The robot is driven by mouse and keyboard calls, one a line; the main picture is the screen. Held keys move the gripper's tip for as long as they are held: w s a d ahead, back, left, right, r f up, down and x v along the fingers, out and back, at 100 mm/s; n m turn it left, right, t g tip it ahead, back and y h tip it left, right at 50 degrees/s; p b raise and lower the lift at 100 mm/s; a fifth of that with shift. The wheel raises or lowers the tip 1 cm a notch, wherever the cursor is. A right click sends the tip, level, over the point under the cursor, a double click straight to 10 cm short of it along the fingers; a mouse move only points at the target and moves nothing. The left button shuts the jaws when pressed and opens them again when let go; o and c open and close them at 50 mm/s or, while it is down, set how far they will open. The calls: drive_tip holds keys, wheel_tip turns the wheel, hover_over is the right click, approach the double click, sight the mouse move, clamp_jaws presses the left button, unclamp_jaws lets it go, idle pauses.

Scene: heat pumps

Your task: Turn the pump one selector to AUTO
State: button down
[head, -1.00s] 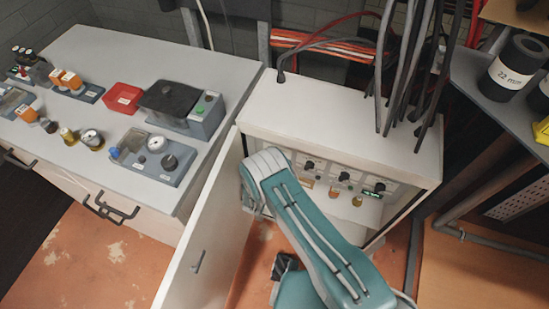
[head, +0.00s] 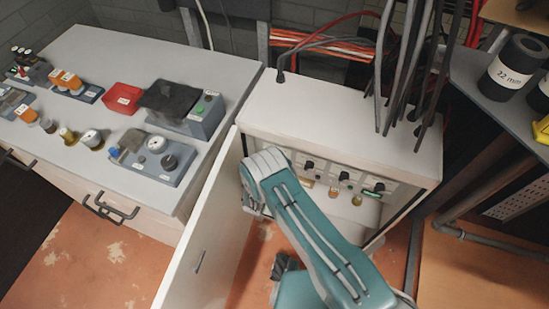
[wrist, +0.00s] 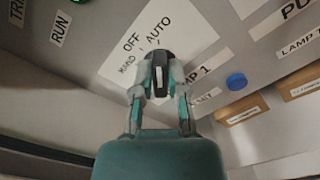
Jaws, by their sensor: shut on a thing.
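In the wrist view the pump one selector (wrist: 158,76) is a black knob with a white line, on a white plate (wrist: 190,38) marked HAND, OFF and AUTO. The line stands near upright in the picture, roughly towards the AUTO mark; the knob hides its exact seat. My gripper (wrist: 160,88) is shut on the knob, one finger on each side. A label ending in "1" is partly hidden behind the right finger. In the head view my arm hides this selector and the gripper; the open control cabinet (head: 340,125) shows other black selectors (head: 344,176) to the right.
A green lamp and a RUN label (wrist: 60,28) are at upper left. The cabinet door (head: 205,235) stands open left of my arm. A grey bench (head: 100,60) with devices is further left.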

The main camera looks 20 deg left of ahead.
drive_tip(key=shift+f, duration=0.1)
idle(0.3)
drive_tip(key=c, duration=0.7)
unclamp_jaws()
drive_tip(key=shift+o, duration=0.2)
drive_tip(key=s+a, duration=0.1)
drive_tip(key=s, duration=1)
drive_tip(key=shift+s, duration=0.4)
drive_tip(key=shift+s+f, duration=0.1)
